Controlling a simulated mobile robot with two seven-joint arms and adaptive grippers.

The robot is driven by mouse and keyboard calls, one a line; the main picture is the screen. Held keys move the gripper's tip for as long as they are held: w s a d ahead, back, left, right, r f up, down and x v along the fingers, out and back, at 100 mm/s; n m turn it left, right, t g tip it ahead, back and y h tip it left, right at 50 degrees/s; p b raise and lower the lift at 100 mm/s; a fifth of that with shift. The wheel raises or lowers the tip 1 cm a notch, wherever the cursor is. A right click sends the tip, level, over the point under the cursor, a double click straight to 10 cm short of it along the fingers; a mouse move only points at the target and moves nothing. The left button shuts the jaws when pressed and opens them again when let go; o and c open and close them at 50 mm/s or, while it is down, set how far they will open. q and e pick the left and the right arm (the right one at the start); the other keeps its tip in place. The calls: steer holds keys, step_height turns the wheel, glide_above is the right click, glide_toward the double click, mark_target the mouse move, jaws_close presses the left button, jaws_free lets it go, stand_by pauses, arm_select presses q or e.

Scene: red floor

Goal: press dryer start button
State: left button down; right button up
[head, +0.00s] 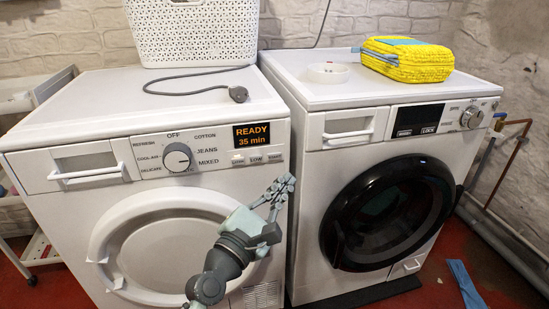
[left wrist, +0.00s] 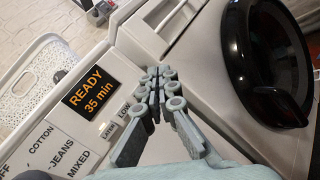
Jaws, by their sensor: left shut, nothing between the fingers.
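The dryer (head: 55,205) is the white machine on the left, with a round dial (head: 177,157) and a display (head: 252,134) reading READY 35 min. The display also shows in the left wrist view (left wrist: 90,92). Below it is a row of small buttons, with the start button (head: 275,156) at the right end. My left gripper (head: 286,182) is shut and empty, just below the start button near the dryer's right front edge. In the left wrist view, its fingertips (left wrist: 158,73) hide the start button; I cannot tell whether they touch the panel. My right gripper is not in view.
A washing machine (head: 312,165) with a black round door stands close on the right. A white basket (head: 195,35) and a grey plug with cable (head: 238,93) are on the dryer. A yellow pack (head: 410,62) lies on the washer. A blue cloth (head: 466,284) lies on the red floor.

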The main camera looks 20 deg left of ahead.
mark_target(274, 156)
arm_select(q)
steer(key=shift+w+a, duration=0.6)
steer(key=shift+w, duration=0.3)
steer(key=shift+w+a, duration=0.55)
steer(key=shift+w, duration=0.3)
steer(key=shift+w+a, duration=0.6)
steer(key=shift+w, duration=0.3)
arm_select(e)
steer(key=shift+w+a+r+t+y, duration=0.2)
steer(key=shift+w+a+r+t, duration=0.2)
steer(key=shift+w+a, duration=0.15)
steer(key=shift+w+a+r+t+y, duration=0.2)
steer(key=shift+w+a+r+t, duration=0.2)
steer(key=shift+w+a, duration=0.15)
arm_select(q)
steer(key=shift+w+a, duration=0.1)
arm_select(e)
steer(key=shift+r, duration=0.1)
arm_select(q)
steer(key=shift+w+a, duration=0.15)
steer(key=shift+w, duration=0.1)
